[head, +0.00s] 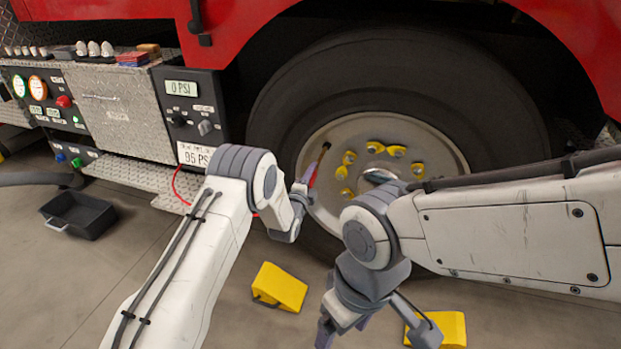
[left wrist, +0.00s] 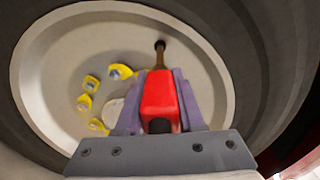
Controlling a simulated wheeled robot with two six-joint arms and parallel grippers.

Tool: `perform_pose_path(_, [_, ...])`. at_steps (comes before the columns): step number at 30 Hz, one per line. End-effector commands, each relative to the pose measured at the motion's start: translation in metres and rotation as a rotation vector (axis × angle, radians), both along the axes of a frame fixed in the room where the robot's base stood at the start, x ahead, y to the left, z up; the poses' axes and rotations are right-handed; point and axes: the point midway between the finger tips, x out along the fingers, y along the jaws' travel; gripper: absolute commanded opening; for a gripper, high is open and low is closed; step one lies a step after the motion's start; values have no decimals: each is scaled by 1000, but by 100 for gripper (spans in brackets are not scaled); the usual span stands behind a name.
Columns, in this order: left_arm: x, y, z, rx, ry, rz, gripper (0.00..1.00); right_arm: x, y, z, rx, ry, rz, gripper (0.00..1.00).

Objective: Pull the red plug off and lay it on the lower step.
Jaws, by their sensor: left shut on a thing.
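The red plug (left wrist: 159,96) sits between the two fingers of my left gripper (left wrist: 158,85), which is shut on it. A thin brown stem with a dark round end shows beyond the plug, in front of the pale wheel hub; I cannot tell whether plug and stem are joined. In the head view my left gripper (head: 311,180) is at the left side of the hub, with a bit of red between its fingers. The lower step (head: 140,176) is a diamond-plate ledge under the panel, left of my left arm. My right gripper (head: 345,326) points down, low in front of the wheel, its jaws unclear.
The big tyre (head: 285,110) and hub (head: 435,150) with yellow-tagged nuts stand ahead. A gauge panel (head: 190,115) is at left, with a red hose (head: 178,186) by the step. A black tray (head: 78,214) and yellow chocks (head: 280,286) (head: 440,328) lie on the floor.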

Motion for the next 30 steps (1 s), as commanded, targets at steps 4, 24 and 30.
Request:
perform_pose_path(4, [0, 0, 1, -1, -2, 0, 0, 0, 0, 0, 0, 0, 0, 81])
perform_pose_path(24, [0, 0, 2, -1, -3, 0, 0, 0, 0, 1, 0, 0, 0, 81])
perform_pose_path(30, [-7, 2, 2, -1, -2, 0, 0, 0, 0, 5, 0, 0, 0, 81])
